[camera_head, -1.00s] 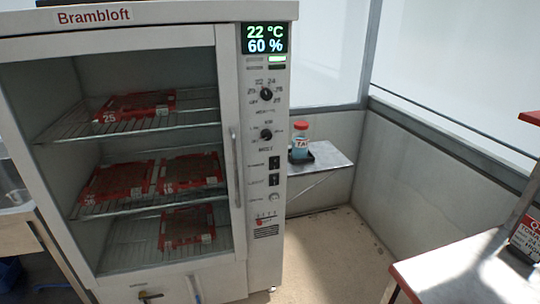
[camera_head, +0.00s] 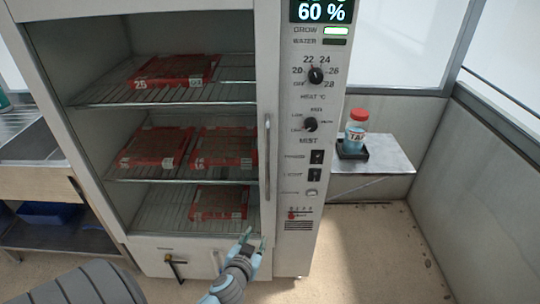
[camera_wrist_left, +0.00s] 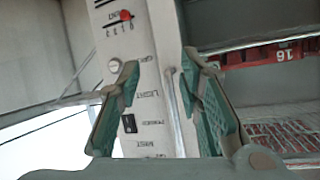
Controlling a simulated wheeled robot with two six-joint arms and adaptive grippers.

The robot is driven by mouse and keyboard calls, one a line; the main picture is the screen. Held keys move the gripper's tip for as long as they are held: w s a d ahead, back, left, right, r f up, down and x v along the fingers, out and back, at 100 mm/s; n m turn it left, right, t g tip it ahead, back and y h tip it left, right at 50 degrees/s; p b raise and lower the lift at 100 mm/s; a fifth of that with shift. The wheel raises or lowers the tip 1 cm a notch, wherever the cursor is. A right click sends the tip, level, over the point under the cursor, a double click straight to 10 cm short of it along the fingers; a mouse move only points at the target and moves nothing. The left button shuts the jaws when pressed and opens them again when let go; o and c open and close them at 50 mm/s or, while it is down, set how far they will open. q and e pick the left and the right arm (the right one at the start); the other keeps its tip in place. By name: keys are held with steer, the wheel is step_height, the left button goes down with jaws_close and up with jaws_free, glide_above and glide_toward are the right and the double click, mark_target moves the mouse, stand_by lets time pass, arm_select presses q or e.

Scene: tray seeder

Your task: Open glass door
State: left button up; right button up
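The glass door (camera_head: 262,100) fronts the white cabinet and looks shut. Its slim vertical metal handle (camera_head: 267,160) runs along the door's right edge. My left gripper (camera_head: 253,239) is open and empty, in front of the cabinet and below the handle's lower end in the head view. In the left wrist view, the green-padded fingers of my left gripper (camera_wrist_left: 160,62) are spread apart, and the handle (camera_wrist_left: 179,110) shows beyond the gap, close to the right finger. No contact with the handle shows. My right gripper is in neither view.
Red trays (camera_head: 222,147) lie on wire shelves behind the glass. A control panel (camera_head: 313,130) is right of the door. A red-capped bottle (camera_head: 357,126) stands on a side shelf (camera_head: 385,158). A sink bench (camera_head: 35,150) is at left. Floor at right is clear.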

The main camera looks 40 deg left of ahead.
mark_target(267, 156)
arm_select(q)
step_height(267, 156, up, 20)
steer(key=w+f+n+t+y, duration=0.1)
steer(key=w+n+t+y, duration=0.1)
steer(key=n+t+y, duration=0.15)
steer(key=shift+m+t+h, duration=0.35)
steer(key=shift+t+h, duration=0.1)
steer(key=x, duration=0.9)
steer(key=p+x, duration=0.1)
steer(key=x, duration=0.4)
steer(key=shift+w+a+r, duration=0.15)
steer(key=shift+a+r, duration=0.15)
jaws_close()
